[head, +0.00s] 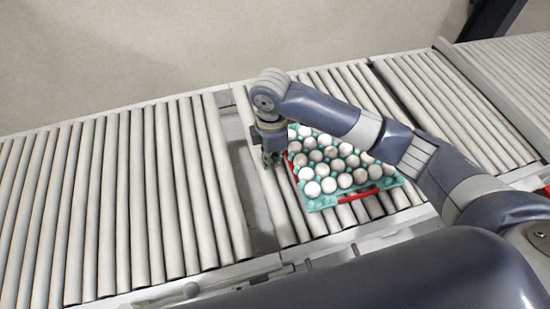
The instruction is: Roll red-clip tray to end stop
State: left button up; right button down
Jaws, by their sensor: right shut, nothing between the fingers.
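A teal egg tray (327,203) filled with several pale eggs sits on the rollers in the middle of the head view. A red clip (358,196) shows along its near edge, and more red shows at its left edge. My right gripper (271,163) points down just left of the tray's far left corner, shut and empty. It is close to the tray's left side; I cannot tell whether it touches. My right arm passes over the tray's far right part and hides some of it. My left gripper is not in view.
The roller conveyor (130,200) runs across the view, with a gap (250,190) between the left section and the tray's section. Further rollers (450,105) continue to the right. The left section is empty. A wall (150,45) stands behind.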

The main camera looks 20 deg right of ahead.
notch_tip(320, 180, down, 7)
jog(key=shift+s+f+p, duration=0.1)
jog(key=shift+f+p, duration=0.1)
jog(key=shift+p, duration=0.3)
jog(key=d, duration=0.1)
jog(key=d+p, duration=0.1)
jog(key=d, duration=0.2)
jog(key=shift+f+p, duration=0.35)
